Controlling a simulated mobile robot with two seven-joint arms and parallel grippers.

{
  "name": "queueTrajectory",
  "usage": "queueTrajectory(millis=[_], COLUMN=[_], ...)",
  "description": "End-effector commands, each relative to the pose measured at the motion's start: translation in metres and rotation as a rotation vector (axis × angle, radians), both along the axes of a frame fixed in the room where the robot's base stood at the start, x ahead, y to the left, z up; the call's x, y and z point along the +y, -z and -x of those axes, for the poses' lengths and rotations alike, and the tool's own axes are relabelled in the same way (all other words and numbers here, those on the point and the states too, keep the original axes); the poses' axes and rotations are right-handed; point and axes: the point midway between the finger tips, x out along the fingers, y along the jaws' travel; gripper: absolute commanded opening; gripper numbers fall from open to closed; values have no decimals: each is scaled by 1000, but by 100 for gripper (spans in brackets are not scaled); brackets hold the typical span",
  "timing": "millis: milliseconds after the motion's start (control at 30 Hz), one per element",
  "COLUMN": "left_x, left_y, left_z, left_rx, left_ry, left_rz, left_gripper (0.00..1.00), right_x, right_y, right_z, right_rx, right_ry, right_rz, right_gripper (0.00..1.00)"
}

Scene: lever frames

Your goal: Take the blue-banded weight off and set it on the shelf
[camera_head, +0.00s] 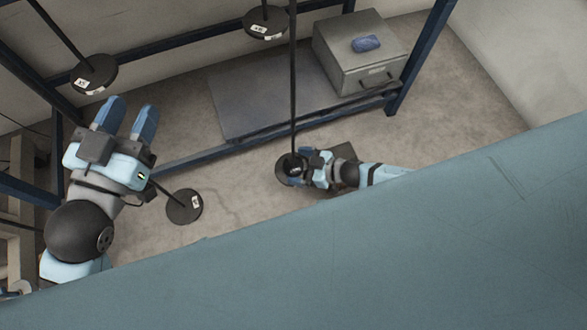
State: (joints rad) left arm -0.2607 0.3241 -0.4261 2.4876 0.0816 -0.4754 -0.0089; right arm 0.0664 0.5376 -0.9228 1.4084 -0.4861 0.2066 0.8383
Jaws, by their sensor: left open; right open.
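Several round black plates with white labels are in view: one at the upper left (93,73), one at the top middle (265,22), one low at the left (184,206) and one in the middle (284,174). I cannot make out a blue band on any of them. A flat grey shelf (262,95) lies within the blue frame. My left gripper (130,115) is open and empty, below the upper-left plate. My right gripper (296,162) is open at the middle plate and partly covers it; whether it touches is unclear.
A grey box (362,65) with a handle stands on the right of the shelf, with a blue object (366,43) on top. A dark vertical rod (293,90) comes down to the middle plate. Dark blue frame bars (414,65) border the shelf. The left part of the shelf is bare.

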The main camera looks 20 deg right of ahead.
Motion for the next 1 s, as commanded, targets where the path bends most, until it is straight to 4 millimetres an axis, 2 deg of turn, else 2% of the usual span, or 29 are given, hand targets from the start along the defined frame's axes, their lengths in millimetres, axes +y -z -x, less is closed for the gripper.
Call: queueTrajectory(millis=[100,300,567,1000], left_x=[1,1,1,0], left_y=[1,-2,-1,-4], left_z=[-2,-3,-2,1], left_rx=[-35,-40,-33,-4], left_ry=[-3,-3,-3,3], left_rz=[-20,-20,-16,-4], left_gripper=[43,43,43,43], right_x=[9,9,9,7], right_y=[5,4,4,-5], right_z=[-6,-7,-6,-7], right_rx=[-1,0,0,-1], right_ry=[-1,0,0,1], right_rz=[0,0,0,-2], right_gripper=[94,94,34,33])
